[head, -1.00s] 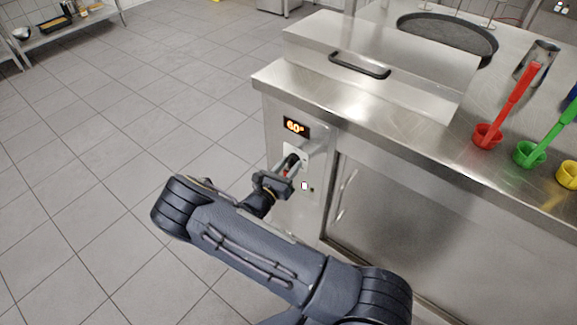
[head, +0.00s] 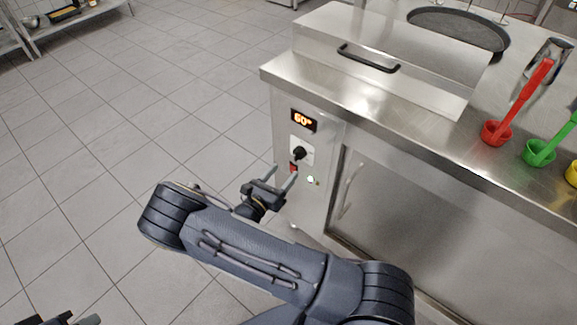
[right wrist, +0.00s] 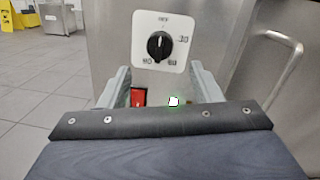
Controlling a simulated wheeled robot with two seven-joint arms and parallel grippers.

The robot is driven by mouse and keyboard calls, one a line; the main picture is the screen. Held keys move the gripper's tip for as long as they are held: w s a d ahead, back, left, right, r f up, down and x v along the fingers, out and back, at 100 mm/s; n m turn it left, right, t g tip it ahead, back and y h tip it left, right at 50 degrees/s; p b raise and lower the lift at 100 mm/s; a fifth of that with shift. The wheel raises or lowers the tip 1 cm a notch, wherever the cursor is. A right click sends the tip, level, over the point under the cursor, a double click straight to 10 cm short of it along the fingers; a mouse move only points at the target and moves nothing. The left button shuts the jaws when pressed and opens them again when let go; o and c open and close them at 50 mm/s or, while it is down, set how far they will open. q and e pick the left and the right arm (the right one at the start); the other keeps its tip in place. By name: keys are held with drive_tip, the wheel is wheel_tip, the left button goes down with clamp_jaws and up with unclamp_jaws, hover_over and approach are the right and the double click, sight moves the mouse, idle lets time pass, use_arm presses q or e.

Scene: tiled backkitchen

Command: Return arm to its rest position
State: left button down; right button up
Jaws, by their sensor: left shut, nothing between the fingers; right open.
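My right gripper (head: 284,171) is open and empty in front of the steel counter's control panel. It is apart from the black knob (head: 300,153), a little below and left of it in the head view. The right wrist view shows the knob (right wrist: 159,45) on its white plate, beyond and above the two spread fingers (right wrist: 160,75). My left gripper (head: 62,320) shows only in part at the bottom left corner of the head view. It is shut and empty, over the floor.
A display (head: 303,120) reading 60° sits above the knob, and a red switch (right wrist: 138,97) below it. The counter (head: 390,115) with a cabinet door handle (head: 349,190) stands to the right. Tiled floor (head: 90,180) at left is clear.

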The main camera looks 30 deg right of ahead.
drive_tip(key=shift+s+a, duration=0.15)
drive_tip(key=shift+a, duration=0.15)
drive_tip(key=s+d+r+m+g+y, duration=0.2)
drive_tip(key=s+r+m+g+y, duration=0.1)
drive_tip(key=s+m+g+y, duration=0.35)
drive_tip(key=s+d+r+m+g+y, duration=0.25)
drive_tip(key=s+m+g, duration=0.25)
drive_tip(key=s+m, duration=0.35)
drive_tip(key=s+a+r+m+t+y, duration=0.4)
drive_tip(key=s+r+m+y, duration=0.15)
drive_tip(key=r, duration=0.25)
drive_tip(key=s+a+r+m+t+y, duration=0.4)
drive_tip(key=s+a+r+m+y, duration=0.1)
drive_tip(key=r+m+y, duration=0.15)
wheel_tip(320, 180, up, 14)
drive_tip(key=p, duration=1.3)
